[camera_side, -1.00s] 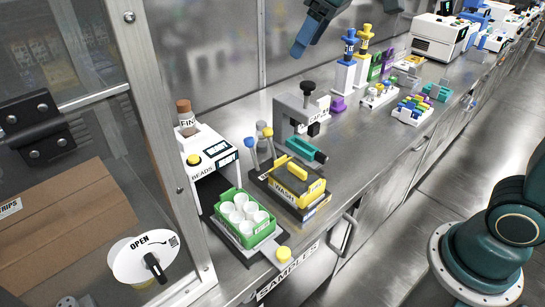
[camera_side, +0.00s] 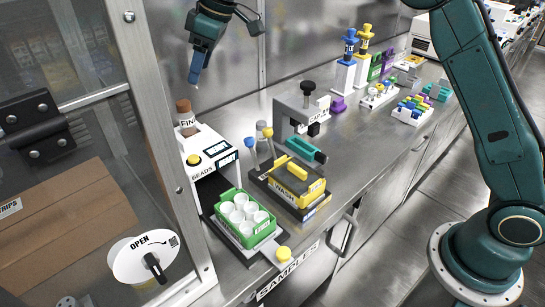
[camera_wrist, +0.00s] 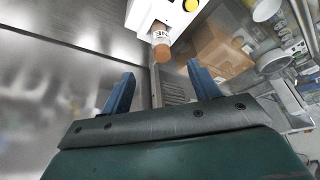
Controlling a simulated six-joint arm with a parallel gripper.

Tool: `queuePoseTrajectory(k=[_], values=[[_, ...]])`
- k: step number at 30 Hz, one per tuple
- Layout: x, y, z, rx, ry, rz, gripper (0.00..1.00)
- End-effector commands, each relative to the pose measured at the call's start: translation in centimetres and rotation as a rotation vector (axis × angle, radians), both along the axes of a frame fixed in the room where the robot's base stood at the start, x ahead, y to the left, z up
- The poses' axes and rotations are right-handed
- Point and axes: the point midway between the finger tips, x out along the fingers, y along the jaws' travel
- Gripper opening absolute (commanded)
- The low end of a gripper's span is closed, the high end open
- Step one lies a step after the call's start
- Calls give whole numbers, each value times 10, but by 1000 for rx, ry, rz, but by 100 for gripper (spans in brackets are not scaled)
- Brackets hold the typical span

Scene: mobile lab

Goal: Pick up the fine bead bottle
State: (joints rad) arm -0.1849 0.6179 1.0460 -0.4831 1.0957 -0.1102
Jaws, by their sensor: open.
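The fine bead bottle (camera_side: 186,118) is clear with a brown stopper and a label reading "FIN". It stands upright at the top back of the white beads dispenser (camera_side: 207,150). In the wrist view the bottle (camera_wrist: 160,42) shows stopper first, beyond and between my finger tips, near the top of the picture. My gripper (camera_side: 195,80) hangs above the bottle and a little to its right in the side view, apart from it. In the wrist view its two blue fingers (camera_wrist: 163,78) are spread wide with nothing between them.
A green rack of white cups (camera_side: 244,218) sits in front of the dispenser. A yellow wash tray (camera_side: 293,182) and a capper press (camera_side: 296,115) stand to the right. A framed glass panel (camera_side: 150,120) stands close on the left.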

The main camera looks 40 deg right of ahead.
Motion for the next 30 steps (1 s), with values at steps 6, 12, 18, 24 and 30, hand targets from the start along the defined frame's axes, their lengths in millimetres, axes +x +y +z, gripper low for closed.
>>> queuePoseTrajectory(k=[6,12,18,24,30], values=[[6,5,-7,-2,0,19,61],[7,6,-10,-2,2,18,61],[11,11,-27,-2,4,18,61],[19,19,-55,-3,4,18,61],[26,26,-78,-2,2,17,61]])
